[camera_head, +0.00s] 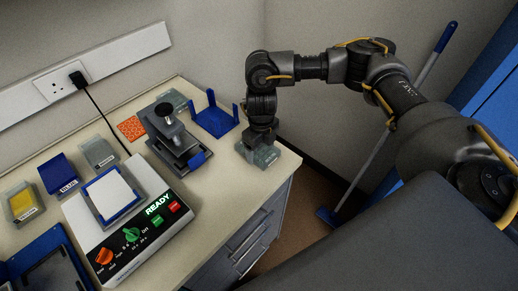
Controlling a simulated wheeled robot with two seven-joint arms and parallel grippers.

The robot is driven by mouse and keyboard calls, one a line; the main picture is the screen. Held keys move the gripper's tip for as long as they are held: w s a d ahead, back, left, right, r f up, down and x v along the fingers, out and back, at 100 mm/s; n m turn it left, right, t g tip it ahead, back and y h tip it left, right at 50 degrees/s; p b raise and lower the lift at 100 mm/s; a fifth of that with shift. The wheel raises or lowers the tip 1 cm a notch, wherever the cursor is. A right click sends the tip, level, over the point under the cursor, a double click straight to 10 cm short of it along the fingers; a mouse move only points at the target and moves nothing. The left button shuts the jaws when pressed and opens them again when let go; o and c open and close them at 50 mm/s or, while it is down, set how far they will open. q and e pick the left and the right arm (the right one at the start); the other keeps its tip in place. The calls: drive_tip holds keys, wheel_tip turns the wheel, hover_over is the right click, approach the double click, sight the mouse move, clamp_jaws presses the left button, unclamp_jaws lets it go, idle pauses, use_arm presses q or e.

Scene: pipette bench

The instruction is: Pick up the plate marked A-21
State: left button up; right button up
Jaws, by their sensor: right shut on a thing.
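My right gripper (261,138) points down at the bench's right end and is shut on a translucent grey-green plate (265,157). The plate is at or just above the bench top; I cannot tell whether it touches. No marking can be read on it from here, so I cannot tell whether it is A-21. The fingertips are partly hidden by the dark wrist. My left gripper is not in view.
A blue holder (214,120) and a dark press-like device (174,139) stand left of the gripper. A white machine (125,238) reads READY. Labelled boxes, one yellow (22,203) and one blue (60,174), stand farther left. The bench ends just right of the held plate.

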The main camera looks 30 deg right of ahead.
drive_tip(key=shift+r, duration=0.15)
drive_tip(key=shift+w+r, duration=0.1)
drive_tip(key=shift+r, duration=1.4)
drive_tip(key=s+r, duration=0.3)
drive_tip(key=s+r+b, duration=0.1)
drive_tip(key=r, duration=0.1)
drive_tip(key=shift+s+a+r, duration=0.25)
drive_tip(key=shift+s+a, duration=0.1)
drive_tip(key=shift+s, duration=0.05)
drive_tip(key=s+a+r+b, duration=0.1)
drive_tip(key=s+r, duration=0.3)
drive_tip(key=s, duration=0.5)
drive_tip(key=shift+a+b, duration=0.25)
drive_tip(key=shift+b, duration=0.4)
drive_tip(key=shift+s+r, duration=0.1)
drive_tip(key=shift+r, duration=0.1)
wheel_tip(320, 180, up, 3)
drive_tip(key=shift+f+p, duration=0.1)
drive_tip(key=shift+p, duration=0.95)
